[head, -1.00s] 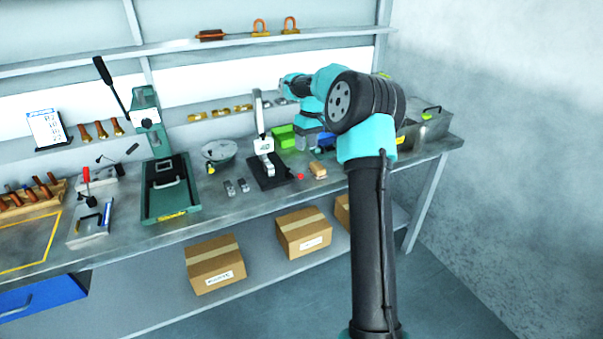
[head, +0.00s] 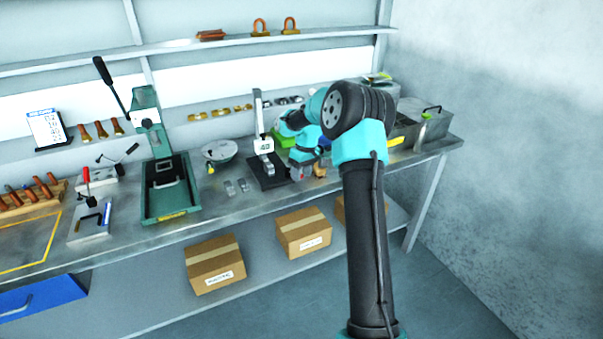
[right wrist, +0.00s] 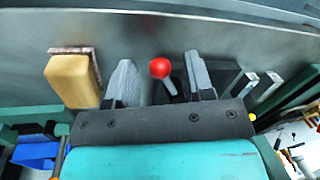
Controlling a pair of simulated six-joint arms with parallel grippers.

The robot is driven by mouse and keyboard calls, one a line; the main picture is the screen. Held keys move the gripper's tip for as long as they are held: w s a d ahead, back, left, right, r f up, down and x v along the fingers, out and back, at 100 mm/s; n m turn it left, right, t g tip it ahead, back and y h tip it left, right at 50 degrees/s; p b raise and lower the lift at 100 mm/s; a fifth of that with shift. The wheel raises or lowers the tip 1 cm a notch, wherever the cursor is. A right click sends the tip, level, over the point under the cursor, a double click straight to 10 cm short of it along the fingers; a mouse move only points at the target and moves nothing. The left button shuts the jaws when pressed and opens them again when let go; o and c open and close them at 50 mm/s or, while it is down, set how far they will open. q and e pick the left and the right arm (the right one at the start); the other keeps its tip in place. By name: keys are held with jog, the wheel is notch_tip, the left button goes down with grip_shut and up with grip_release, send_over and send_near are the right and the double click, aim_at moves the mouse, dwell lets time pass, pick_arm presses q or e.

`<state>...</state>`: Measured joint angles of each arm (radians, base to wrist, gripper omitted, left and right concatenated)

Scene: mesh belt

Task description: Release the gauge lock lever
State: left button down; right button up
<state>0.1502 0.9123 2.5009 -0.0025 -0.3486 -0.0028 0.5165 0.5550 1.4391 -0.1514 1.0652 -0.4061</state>
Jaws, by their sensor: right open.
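The gauge (head: 263,146) stands on a dark base plate (head: 268,182) on the bench, with a tall post and a display that seems to read 40. Its lock lever shows in the right wrist view as a red ball knob (right wrist: 160,68) on a short grey stem (right wrist: 170,86). In the head view my gripper hides the knob. My right gripper (head: 297,174) is low beside the gauge's right side. In the right wrist view its fingers (right wrist: 159,60) are open, with the red knob between them and a gap on both sides. My left gripper is out of view.
A tan block (right wrist: 72,80) lies just left of the fingers in the right wrist view. A green press (head: 168,190) stands farther left. A green box (head: 283,137) is behind my gripper.

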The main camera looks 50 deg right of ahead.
grip_shut()
jog(key=shift+a+m+t, duration=0.15)
jog(key=shift+a+m, duration=0.3)
jog(key=shift+m, duration=0.35)
jog(key=shift+a+m+t, duration=0.15)
jog(key=shift+a+m, duration=0.25)
jog(key=shift+m, duration=0.4)
grip_release()
jog(key=v, duration=1.7)
jog(key=shift+r, duration=0.25)
